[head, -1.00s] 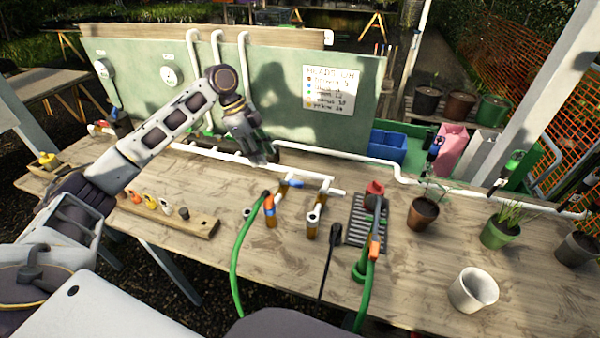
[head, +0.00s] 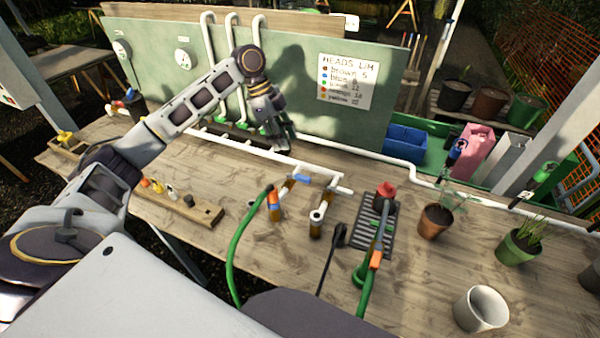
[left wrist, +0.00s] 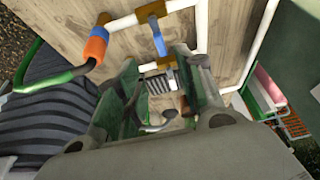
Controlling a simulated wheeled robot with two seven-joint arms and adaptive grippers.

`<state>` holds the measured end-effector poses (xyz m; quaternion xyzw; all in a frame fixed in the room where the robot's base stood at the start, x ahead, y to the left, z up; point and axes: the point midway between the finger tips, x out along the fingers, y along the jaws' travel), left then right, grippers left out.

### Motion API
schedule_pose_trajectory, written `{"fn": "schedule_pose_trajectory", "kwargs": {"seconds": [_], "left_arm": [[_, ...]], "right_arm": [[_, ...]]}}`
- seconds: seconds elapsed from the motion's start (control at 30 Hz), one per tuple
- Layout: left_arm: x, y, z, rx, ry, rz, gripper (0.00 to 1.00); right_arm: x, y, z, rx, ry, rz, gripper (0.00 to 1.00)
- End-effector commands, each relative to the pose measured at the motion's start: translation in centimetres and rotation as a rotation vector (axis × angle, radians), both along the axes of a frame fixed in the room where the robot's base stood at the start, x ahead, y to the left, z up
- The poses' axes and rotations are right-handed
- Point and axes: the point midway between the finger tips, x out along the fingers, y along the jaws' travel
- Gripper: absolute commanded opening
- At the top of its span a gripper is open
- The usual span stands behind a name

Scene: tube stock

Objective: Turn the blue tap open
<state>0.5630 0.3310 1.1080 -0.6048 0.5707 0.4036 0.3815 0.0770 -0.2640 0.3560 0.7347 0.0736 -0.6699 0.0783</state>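The blue tap (head: 303,179) is a small blue lever on a white pipe with brass fittings, on the wooden bench. In the left wrist view the blue lever (left wrist: 158,38) lies just beyond the fingertips, running roughly in line with the gap. My left gripper (head: 284,146) hangs above and behind the tap, fingers pointing down, apart from it. In the left wrist view its two fingers (left wrist: 157,68) are spread, with nothing between them. My right gripper is not in view.
A green hose with an orange connector (head: 274,199) joins the pipework left of the tap. A dark grate (head: 364,238) with a red-topped fitting (head: 385,191) stands to the right. A green board (head: 300,110) with white pipes rises behind. Potted plants stand farther right.

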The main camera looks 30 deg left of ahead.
Motion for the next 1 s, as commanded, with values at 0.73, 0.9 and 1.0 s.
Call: {"fn": "schedule_pose_trajectory", "kwargs": {"seconds": [0.73,0.9,1.0], "left_arm": [[0.1,-2.6,-6.3,0.001,0.003,-0.001,0.38],[0.1,-3.5,-8.4,0.0,0.003,-0.001,0.38],[0.2,-4.0,-9.6,0.0,0.002,-0.001,0.38]], "right_arm": [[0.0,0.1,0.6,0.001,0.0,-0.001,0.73],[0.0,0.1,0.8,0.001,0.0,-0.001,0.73],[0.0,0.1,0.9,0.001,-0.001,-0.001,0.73]]}}
